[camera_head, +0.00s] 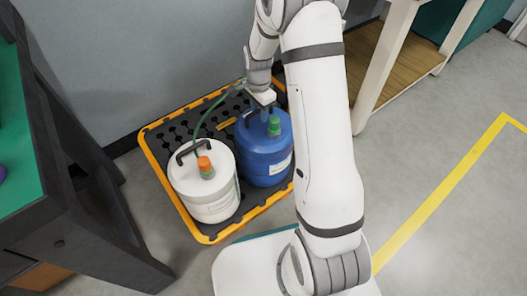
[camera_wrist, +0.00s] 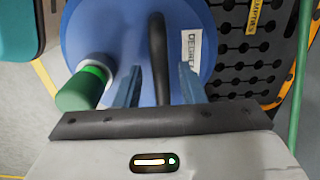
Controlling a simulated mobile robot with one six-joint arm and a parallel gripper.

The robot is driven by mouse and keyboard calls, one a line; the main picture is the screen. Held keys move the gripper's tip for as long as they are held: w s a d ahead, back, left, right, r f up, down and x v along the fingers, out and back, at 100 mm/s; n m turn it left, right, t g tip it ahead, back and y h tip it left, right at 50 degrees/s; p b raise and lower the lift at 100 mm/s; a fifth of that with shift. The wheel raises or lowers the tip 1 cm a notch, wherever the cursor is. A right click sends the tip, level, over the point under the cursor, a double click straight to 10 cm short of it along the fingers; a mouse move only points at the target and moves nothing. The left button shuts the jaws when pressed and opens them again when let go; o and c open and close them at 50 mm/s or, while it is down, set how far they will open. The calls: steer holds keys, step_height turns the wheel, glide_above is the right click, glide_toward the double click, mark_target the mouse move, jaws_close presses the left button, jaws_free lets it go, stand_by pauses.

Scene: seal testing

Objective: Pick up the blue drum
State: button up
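The blue drum (camera_head: 262,160) stands upright on the black, orange-edged spill tray (camera_head: 146,150), at its right side. It has a green cap (camera_head: 274,126) and a black handle. My gripper (camera_head: 264,98) is over the drum's top, pointing down. In the wrist view, the blue drum (camera_wrist: 110,30) fills the middle. Its black handle (camera_wrist: 158,50) runs between the two fingers of my gripper (camera_wrist: 159,85), with a gap on each side. The gripper is open. The green cap (camera_wrist: 85,85) is just left of the left finger.
A white drum (camera_head: 208,200) with an orange cap stands beside the blue drum, on its left. A green hose (camera_head: 205,115) runs near the drums. A dark bench (camera_head: 70,200) is at left and a wood-shelved table (camera_head: 390,70) at upper right. A wall is behind.

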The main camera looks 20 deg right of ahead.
steer(key=shift+f, duration=0.2)
steer(key=shift+c, duration=0.2)
jaws_close()
stand_by(1.1)
